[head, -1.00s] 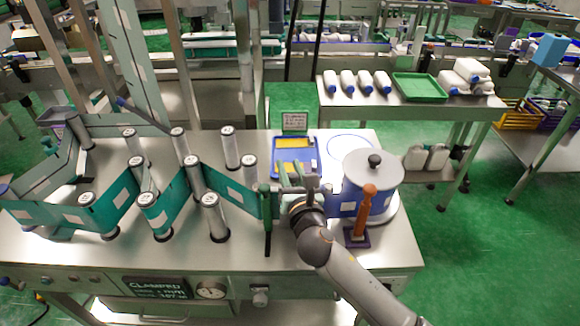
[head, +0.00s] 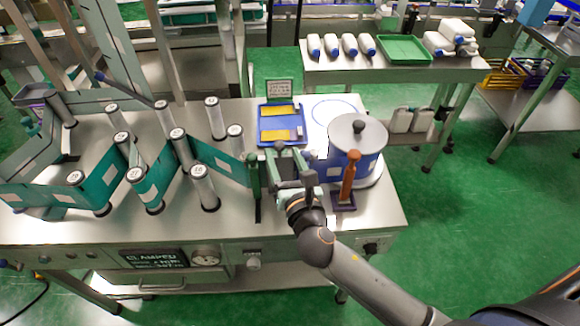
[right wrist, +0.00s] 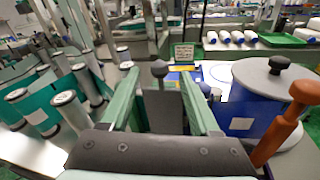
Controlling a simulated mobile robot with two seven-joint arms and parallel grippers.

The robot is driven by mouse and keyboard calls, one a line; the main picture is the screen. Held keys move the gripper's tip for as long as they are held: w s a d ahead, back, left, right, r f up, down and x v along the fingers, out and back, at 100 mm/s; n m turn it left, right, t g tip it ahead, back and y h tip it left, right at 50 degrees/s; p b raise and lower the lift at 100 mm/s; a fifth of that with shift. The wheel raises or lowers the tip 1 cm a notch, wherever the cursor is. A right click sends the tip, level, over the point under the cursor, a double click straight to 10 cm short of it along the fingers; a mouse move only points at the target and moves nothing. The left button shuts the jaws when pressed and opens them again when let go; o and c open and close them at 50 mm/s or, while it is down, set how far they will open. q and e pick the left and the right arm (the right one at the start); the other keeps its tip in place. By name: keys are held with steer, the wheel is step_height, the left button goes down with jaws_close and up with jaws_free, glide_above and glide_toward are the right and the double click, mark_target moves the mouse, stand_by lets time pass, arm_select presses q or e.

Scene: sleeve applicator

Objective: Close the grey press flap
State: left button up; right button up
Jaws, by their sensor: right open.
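In the right wrist view, a grey upright plate with a dark round knob on top, which looks like the press flap (right wrist: 163,108), stands between the two green fingers of my right gripper (right wrist: 160,92). The fingers are apart, one on each side of it; I cannot tell whether either touches it. In the head view, my right gripper (head: 290,160) is open over the bench, just right of the dark green post (head: 254,175) and left of the blue drum. The flap is mostly hidden there by the gripper. My left gripper is out of view.
Close on the right stand the blue drum with a grey lid (head: 358,135) and an orange-brown handle (head: 348,175). A blue tray (head: 268,132) with yellow pieces lies behind the gripper. Rollers with a green band (head: 230,167) fill the left of the bench (head: 225,228).

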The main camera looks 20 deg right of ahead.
steer(key=s, duration=0.5)
steer(key=shift+s+a+r, duration=0.1)
steer(key=shift+a+r, duration=0.05)
steer(key=shift+a, duration=0.05)
stand_by(0.4)
